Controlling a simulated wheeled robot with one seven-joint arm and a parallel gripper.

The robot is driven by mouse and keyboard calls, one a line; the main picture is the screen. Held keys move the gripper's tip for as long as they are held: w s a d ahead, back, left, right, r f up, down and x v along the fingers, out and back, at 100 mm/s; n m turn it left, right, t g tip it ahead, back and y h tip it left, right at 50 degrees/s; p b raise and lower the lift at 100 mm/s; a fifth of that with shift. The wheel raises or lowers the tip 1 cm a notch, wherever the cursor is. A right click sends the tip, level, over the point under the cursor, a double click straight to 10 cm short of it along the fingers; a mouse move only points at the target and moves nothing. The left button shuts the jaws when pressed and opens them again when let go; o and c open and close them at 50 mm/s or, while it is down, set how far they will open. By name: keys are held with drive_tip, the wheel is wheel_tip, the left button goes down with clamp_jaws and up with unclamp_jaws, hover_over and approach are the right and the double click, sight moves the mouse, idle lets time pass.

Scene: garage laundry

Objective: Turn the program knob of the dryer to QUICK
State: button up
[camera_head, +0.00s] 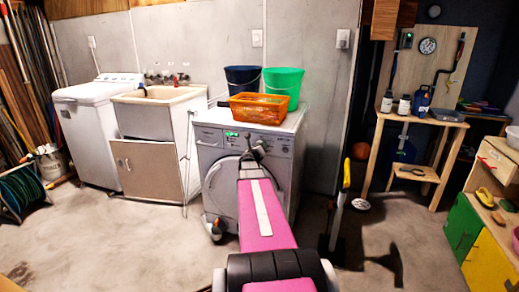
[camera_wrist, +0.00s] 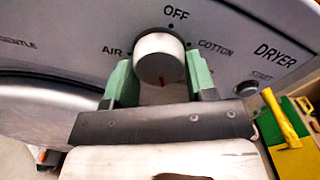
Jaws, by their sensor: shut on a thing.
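The dryer (camera_head: 215,165) is the grey front-loading machine in the middle of the head view. My arm reaches to its front panel there and hides the knob.
An orange basket (camera_head: 258,108), a green bucket (camera_head: 284,83) and a dark blue bucket (camera_head: 242,77) stand on the dryer. A sink cabinet (camera_head: 150,168) stands to its left. A yellow-handled tool (camera_head: 346,176) stands to the right. Open floor lies in front.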

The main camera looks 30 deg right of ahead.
drive_tip(key=o, duration=0.9)
drive_tip(key=shift+s, duration=0.1)
drive_tip(key=v, duration=1)
drive_tip(key=shift+s+a, duration=0.25)
